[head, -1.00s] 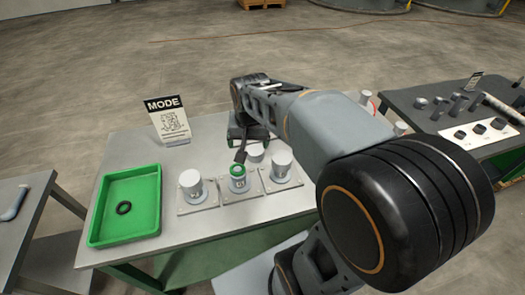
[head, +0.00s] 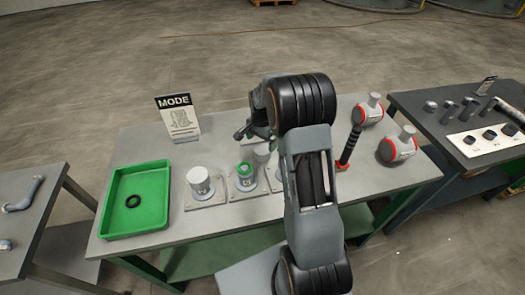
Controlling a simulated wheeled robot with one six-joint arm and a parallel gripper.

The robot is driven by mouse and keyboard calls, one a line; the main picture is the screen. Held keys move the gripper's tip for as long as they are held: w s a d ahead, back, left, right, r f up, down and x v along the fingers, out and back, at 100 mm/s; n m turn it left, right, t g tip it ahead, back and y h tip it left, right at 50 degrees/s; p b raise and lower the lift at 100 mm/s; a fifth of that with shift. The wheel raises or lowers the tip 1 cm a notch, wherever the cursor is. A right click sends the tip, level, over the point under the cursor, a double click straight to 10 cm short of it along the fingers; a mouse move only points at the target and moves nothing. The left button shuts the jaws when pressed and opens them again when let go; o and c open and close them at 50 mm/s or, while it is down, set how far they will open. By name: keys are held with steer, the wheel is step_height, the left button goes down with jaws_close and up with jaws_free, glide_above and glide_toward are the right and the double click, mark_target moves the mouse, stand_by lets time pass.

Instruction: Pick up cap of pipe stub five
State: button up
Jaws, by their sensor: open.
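In the head view, several pipe stubs on square plates stand on the grey table. The left stub (head: 200,182) has a pale cap. The middle stub (head: 245,180) has a green ring (head: 246,168) at its top. Another stub (head: 273,180) to the right is partly hidden by my arm, and a pale cylinder (head: 262,150) shows behind. I cannot read any number, so I cannot tell which is stub five. My gripper (head: 245,131) is behind the stubs, toward the far edge, open and partly hidden by my wrist. I see nothing held in it.
A green tray (head: 108,222) with a black ring (head: 133,201) is at the left. A MODE sign (head: 178,118) stands at the back. Two red-ringed pipe pieces (head: 370,109) (head: 399,146) and a black-handled tool (head: 351,147) are at the right. A dark table (head: 425,98) is beyond.

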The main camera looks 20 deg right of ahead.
mark_target(261, 150)
steer(key=shift+f+p, duration=0.85)
steer(key=shift+f, duration=2.5)
steer(key=shift+c, duration=0.3)
steer(key=c, duration=0.9)
